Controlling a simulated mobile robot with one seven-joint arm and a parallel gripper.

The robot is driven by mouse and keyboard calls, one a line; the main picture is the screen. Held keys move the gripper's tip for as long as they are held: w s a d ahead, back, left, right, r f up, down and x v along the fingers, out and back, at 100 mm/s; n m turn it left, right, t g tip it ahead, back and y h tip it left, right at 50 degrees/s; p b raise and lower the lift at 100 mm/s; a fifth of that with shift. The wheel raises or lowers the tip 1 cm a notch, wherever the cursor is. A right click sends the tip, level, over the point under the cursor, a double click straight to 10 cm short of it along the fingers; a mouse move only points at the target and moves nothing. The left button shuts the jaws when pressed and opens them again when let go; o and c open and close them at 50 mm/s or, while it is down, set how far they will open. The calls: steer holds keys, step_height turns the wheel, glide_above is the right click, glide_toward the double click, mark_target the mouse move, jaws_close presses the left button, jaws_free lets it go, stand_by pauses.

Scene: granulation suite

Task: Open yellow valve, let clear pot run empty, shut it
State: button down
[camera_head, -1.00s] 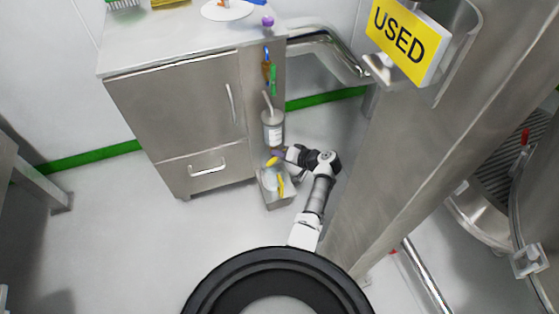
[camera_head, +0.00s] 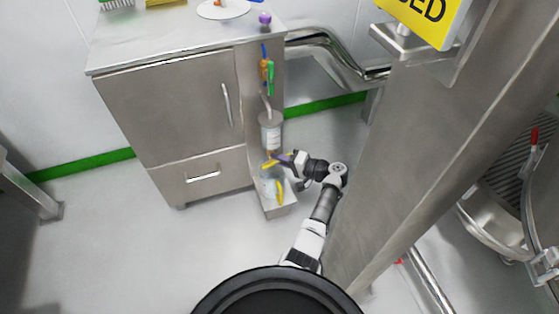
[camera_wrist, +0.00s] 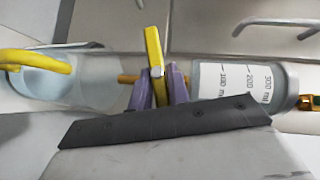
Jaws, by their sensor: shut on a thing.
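The clear pot (camera_head: 271,133) is fixed upright on the cabinet's side; in the wrist view it lies sideways at the right (camera_wrist: 235,82), with millilitre marks. I cannot tell its liquid level. The yellow valve (camera_head: 270,164) sits under it on a thin outlet. In the wrist view its yellow lever (camera_wrist: 154,48) lies across the orange-brown outlet line. My gripper (camera_head: 284,159) has its purple fingertips (camera_wrist: 160,85) shut on the lever. Below the outlet stands a clear jug (camera_wrist: 95,80) with a yellow handle (camera_head: 280,191); some pale blue shows inside it.
The jug stands in a shallow metal tray (camera_head: 278,211) beside the steel cabinet (camera_head: 190,110). Orange and green tools (camera_head: 268,73) hang above the pot. A large steel column (camera_head: 430,130) with a yellow sign rises close to the arm's right. The floor to the left is open.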

steer(key=c, duration=1.3)
jaws_free()
